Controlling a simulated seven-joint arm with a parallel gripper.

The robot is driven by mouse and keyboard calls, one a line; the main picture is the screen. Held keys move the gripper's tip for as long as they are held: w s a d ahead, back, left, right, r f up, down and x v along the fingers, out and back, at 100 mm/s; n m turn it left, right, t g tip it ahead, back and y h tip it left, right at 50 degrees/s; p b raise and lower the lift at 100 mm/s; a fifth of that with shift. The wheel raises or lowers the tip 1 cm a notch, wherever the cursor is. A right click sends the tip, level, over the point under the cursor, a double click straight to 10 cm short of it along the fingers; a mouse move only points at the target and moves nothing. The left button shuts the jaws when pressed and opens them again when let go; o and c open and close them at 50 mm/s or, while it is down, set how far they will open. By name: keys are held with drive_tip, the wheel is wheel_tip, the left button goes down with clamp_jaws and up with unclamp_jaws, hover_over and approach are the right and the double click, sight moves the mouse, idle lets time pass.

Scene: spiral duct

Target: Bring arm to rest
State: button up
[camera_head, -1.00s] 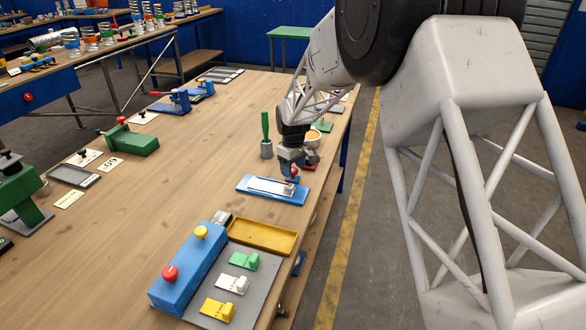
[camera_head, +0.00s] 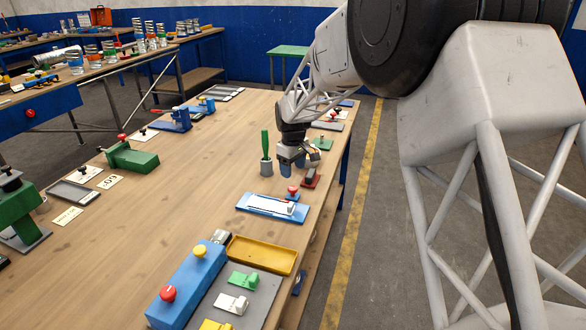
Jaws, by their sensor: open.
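My gripper (camera_head: 293,166) points down over the right side of the wooden table (camera_head: 165,205). It is open, and no object shows between its fingers. It is behind and above a blue plate (camera_head: 245,208) that carries a white strip and a red-knobbed piece (camera_head: 292,192). The gripper is apart from the red knob. My arm reaches in from the upper right and hides part of the table's far right side.
A grey cup with a green-handled tool (camera_head: 265,157) stands close left of the gripper. A small red-based block (camera_head: 311,179) lies close right. A blue button box (camera_head: 188,285) and yellow tray (camera_head: 262,255) are nearer. The table's middle is largely clear.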

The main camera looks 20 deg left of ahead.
drive_tip(key=shift+d, duration=0.1)
drive_tip(key=s+d+r+m, duration=0.2)
drive_tip(key=s+d+r, duration=0.35)
drive_tip(key=d, duration=0.45)
drive_tip(key=s+d+r+m+t, duration=0.1)
drive_tip(key=s+d+r+m, duration=0.2)
drive_tip(key=s+d+r, duration=0.5)
drive_tip(key=s+d+r+m, duration=0.2)
drive_tip(key=s+d+r, duration=0.1)
drive_tip(key=d, duration=0.8)
drive_tip(key=s+d+m, duration=0.2)
drive_tip(key=s+d, duration=0.3)
drive_tip(key=s, duration=0.4)
drive_tip(key=s+d+f+m+t, duration=0.1)
drive_tip(key=s+d+m, duration=0.1)
drive_tip(key=s+d, duration=0.4)
drive_tip(key=s+d+f+m, duration=0.1)
drive_tip(key=s+d, duration=0.4)
drive_tip(key=s, duration=0.8)
drive_tip(key=shift+d+m+t, duration=0.3)
drive_tip(key=shift+d+m, duration=0.05)
drive_tip(key=shift+m, duration=0.55)
